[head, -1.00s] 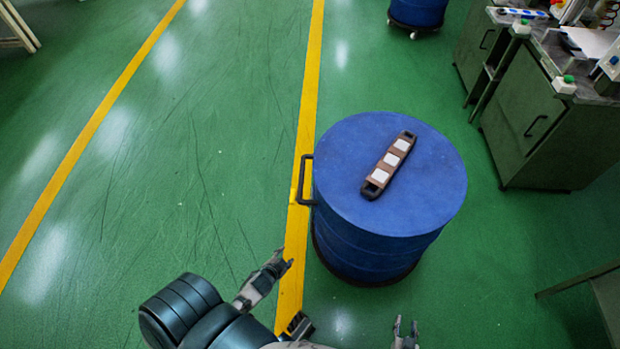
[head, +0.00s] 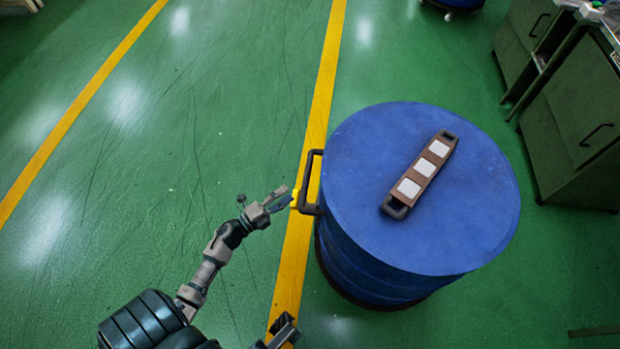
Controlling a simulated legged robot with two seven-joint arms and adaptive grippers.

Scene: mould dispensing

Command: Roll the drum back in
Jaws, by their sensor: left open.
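The blue drum (head: 370,240) stands upright on a dark round base, just right of a yellow floor line. A black handle (head: 307,185) sticks out from its left side. A brown bar (head: 423,175) with black ends and three white patches lies across its lid. My left gripper (head: 286,199) is open and empty. Its fingertips point right, just left of the handle's lower part; I cannot tell whether they touch it.
Green cabinets (head: 575,130) stand at the right, apart from the drum. Part of another blue drum on casters (head: 448,15) shows at the top right. The green floor (head: 200,120) left of the drum is clear, with yellow lines (head: 320,90).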

